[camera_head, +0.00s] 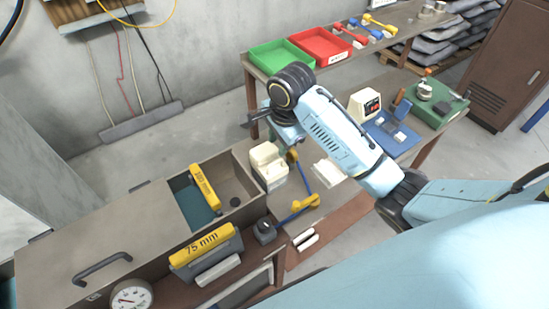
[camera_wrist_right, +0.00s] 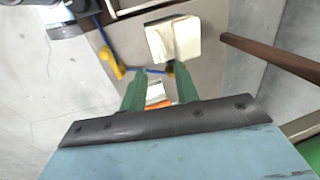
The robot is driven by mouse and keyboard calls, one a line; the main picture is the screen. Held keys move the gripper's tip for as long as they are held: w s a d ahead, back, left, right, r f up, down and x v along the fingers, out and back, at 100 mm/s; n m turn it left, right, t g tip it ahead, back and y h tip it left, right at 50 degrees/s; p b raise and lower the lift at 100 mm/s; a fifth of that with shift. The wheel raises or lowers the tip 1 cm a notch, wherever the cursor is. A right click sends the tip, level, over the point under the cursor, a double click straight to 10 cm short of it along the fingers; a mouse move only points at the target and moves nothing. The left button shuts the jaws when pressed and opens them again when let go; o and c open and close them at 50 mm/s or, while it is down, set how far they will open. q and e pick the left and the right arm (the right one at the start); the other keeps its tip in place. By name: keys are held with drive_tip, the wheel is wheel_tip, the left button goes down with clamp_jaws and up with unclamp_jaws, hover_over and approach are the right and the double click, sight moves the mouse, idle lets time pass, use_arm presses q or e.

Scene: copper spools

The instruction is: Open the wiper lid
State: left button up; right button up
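A small cream box (camera_head: 269,170) that looks like the wiper box stands on the bench beside the large grey case. Its pale upper part (camera_head: 263,153) appears to be the lid; I cannot tell how far it is open. In the right wrist view the cream box (camera_wrist_right: 170,40) lies beyond the fingers, up and slightly right. My right gripper's green fingers (camera_wrist_right: 158,70) are apart with nothing clearly held. They do not touch the box. In the head view the right arm hangs above and right of the box, with its fingers mostly hidden. My left gripper is not in view.
The grey case (camera_head: 110,225) has an open section with a yellow-labelled block (camera_head: 205,188). A 75 mm block (camera_head: 207,250) and blue-and-yellow tool (camera_head: 303,180) lie near the box. Green (camera_head: 281,57) and red (camera_head: 321,42) trays sit on the back table.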

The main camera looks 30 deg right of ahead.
hover_over(274, 172)
wheel_tip(274, 172, down, 9)
idle(0.3)
clamp_jaws()
